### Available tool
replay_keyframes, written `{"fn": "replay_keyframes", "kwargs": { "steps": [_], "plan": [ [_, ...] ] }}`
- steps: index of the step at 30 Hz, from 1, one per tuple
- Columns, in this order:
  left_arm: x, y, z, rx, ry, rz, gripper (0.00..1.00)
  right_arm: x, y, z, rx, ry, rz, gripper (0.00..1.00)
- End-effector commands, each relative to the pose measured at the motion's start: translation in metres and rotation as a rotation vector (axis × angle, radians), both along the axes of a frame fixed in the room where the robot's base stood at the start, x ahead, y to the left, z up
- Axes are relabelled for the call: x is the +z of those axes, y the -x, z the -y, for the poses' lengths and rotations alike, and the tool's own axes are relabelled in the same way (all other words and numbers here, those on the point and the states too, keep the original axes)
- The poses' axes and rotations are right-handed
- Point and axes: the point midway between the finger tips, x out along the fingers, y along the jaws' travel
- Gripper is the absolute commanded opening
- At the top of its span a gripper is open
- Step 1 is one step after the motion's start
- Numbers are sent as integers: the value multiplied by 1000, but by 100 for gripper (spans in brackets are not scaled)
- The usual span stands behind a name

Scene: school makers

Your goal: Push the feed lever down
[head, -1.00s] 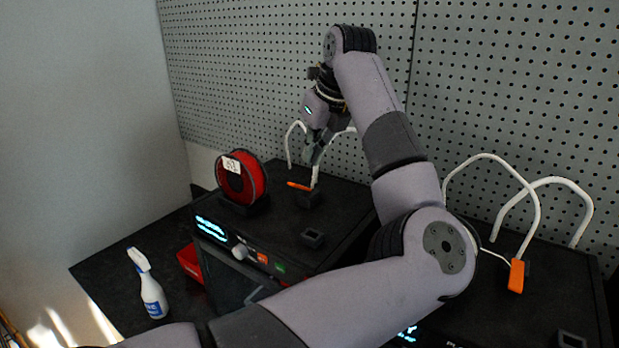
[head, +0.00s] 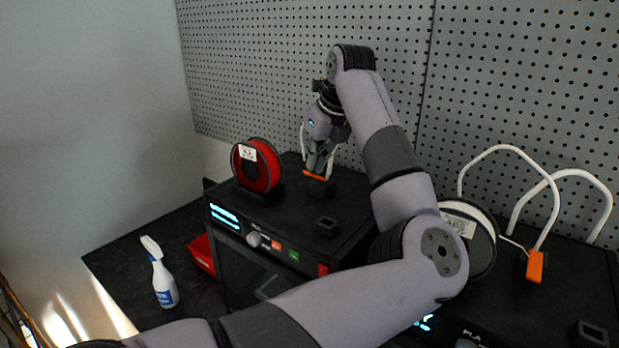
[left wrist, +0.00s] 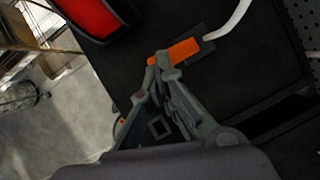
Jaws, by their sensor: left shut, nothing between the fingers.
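The orange feed lever (head: 318,176) sticks out from a small dark extruder block (head: 324,188) on top of the left black printer (head: 290,232). In the left wrist view the lever (left wrist: 184,49) points toward the red spool, with a white tube entering the block. My left gripper (head: 318,169) is shut and empty, its fingertips at the lever. In the left wrist view the fingertips (left wrist: 160,66) overlap the lever's outer part; whether they touch it, I cannot tell for sure. My right gripper is not in view.
A red filament spool (head: 257,166) stands on the printer left of the lever. A second printer with an orange lever (head: 536,266) and a white spool (head: 470,236) is at right. A spray bottle (head: 162,275) and red bin (head: 203,254) are at left. Pegboard (head: 300,70) stands behind.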

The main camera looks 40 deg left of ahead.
Motion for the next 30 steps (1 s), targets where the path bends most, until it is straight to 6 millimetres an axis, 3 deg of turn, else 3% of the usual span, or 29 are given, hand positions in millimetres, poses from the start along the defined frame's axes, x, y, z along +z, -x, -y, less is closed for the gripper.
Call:
{"fn": "replay_keyframes", "kwargs": {
  "steps": [4,14,24,30],
  "plan": [
    [-7,-1,-3,0,0,0,0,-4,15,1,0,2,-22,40],
    [-8,-1,-4,0,0,0,0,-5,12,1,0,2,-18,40],
    [-45,-2,-3,-3,0,1,0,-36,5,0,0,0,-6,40],
    [-37,-1,-3,-2,0,1,0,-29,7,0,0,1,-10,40]
  ]
}}
